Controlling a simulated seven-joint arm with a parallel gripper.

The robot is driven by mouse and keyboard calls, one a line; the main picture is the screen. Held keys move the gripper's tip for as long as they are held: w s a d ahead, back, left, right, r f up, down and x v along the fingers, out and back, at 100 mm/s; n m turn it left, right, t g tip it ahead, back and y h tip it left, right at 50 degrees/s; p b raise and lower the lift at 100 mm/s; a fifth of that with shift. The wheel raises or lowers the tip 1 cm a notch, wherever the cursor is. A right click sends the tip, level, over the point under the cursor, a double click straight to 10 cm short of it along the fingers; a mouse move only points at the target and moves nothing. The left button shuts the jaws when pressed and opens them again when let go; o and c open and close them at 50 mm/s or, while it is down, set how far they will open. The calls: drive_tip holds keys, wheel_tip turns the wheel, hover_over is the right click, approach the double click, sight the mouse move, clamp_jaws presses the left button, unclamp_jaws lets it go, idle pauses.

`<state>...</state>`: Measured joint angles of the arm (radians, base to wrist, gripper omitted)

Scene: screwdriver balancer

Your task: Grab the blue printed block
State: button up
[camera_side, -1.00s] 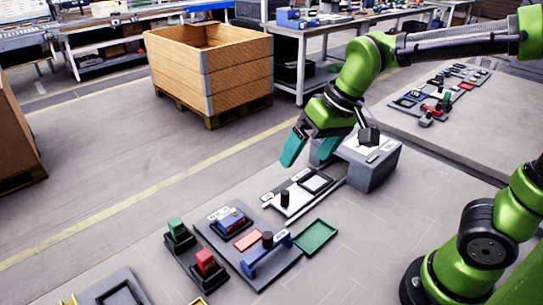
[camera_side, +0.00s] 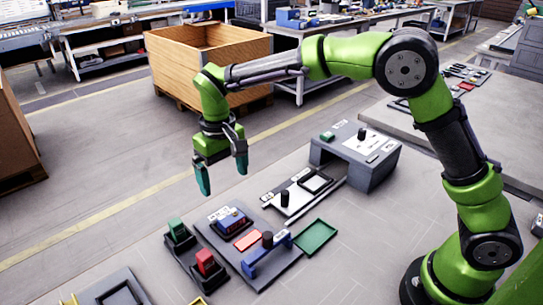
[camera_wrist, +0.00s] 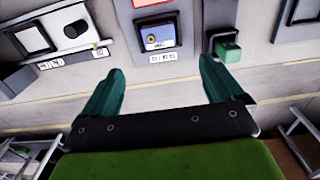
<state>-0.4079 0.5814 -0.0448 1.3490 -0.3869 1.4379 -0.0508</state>
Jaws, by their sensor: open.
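The blue printed block (camera_side: 231,219) sits in a dark holder on the grey board in the side view. In the wrist view the blue printed block (camera_wrist: 158,37) shows from above, near the top centre, with a printed label plate just below it. My gripper (camera_side: 222,180) is open and empty, pointing down above and behind the block, clear of it. In the wrist view the two teal fingers of my gripper (camera_wrist: 163,72) are wide apart, and the block appears beyond the gap between them.
A green block (camera_side: 176,229) and a red block (camera_side: 205,262) stand in a dark holder at left. A blue bracket (camera_side: 266,254) and a green tray (camera_side: 315,237) lie to the right. A grey box-like stand (camera_side: 372,170) is farther back right.

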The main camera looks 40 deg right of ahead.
sight(230, 216)
wheel_tip(230, 216, down, 12)
drive_tip(key=shift+d+f, duration=0.1)
drive_tip(key=c, duration=1.2)
drive_tip(key=shift+o, duration=0.2)
